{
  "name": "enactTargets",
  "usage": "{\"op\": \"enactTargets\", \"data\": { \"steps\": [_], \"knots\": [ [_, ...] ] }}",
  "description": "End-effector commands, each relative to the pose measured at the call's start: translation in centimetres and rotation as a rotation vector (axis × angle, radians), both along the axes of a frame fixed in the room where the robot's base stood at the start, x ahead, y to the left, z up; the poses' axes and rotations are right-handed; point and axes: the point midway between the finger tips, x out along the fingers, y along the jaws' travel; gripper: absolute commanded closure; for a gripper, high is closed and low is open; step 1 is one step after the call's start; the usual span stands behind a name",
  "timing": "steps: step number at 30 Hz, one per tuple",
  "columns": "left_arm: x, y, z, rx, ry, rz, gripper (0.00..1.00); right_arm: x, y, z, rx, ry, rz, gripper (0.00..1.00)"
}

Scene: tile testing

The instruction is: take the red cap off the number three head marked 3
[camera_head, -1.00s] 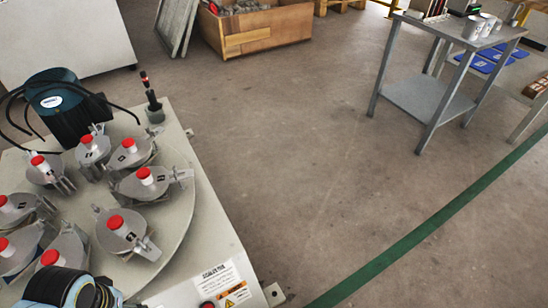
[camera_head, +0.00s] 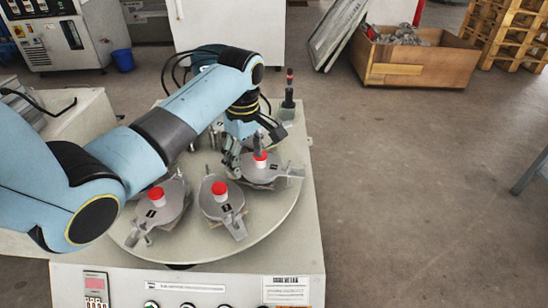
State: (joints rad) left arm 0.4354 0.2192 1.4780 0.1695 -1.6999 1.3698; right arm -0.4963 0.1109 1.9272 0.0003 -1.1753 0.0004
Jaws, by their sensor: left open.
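A round turntable (camera_head: 270,219) carries grey heads with red caps. The nearest-right head (camera_head: 262,173) has a red cap (camera_head: 260,160), and its marking cannot be read. My left gripper (camera_head: 246,151) is open and points down at this head, with one dark finger just behind or above the cap; whether it touches cannot be told. The left head has a red cap (camera_head: 156,194) and a plate that looks like 1. My left arm hides the heads behind. My right gripper is out of view.
A dark post (camera_head: 288,97) with a red tip stands at the machine's back right corner. A control panel (camera_head: 128,286) runs along the front. A wooden crate (camera_head: 420,68) is at the back right.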

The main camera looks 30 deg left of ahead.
Motion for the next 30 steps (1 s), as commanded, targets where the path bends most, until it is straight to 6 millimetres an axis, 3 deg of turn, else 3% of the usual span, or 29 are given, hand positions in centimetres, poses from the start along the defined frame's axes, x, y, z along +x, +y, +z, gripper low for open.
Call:
{"op": "enactTargets", "data": {
  "steps": [1, 3, 6, 9, 18, 26, 30],
  "knots": [
    [2.4, 0.6, 1.3, -0.009, -0.005, 0.098, 0.36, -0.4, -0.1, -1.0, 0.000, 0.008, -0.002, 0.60],
    [4.7, 1.2, 2.9, -0.023, 0.000, 0.238, 0.36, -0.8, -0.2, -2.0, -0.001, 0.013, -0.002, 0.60],
    [6.7, 1.7, 4.6, -0.040, 0.006, 0.376, 0.36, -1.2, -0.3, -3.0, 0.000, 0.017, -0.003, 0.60],
    [7.6, 2.0, 5.2, -0.047, 0.011, 0.446, 0.36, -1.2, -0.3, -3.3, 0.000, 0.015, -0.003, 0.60],
    [7.7, 2.0, 0.9, -0.048, 0.015, 0.465, 0.36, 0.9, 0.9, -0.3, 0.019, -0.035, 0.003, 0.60],
    [7.9, 2.0, -0.8, -0.049, 0.011, 0.463, 0.36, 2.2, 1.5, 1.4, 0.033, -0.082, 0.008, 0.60],
    [8.0, 2.0, -2.9, -0.048, 0.014, 0.463, 0.36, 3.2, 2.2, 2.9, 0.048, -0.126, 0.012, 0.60]
  ]
}}
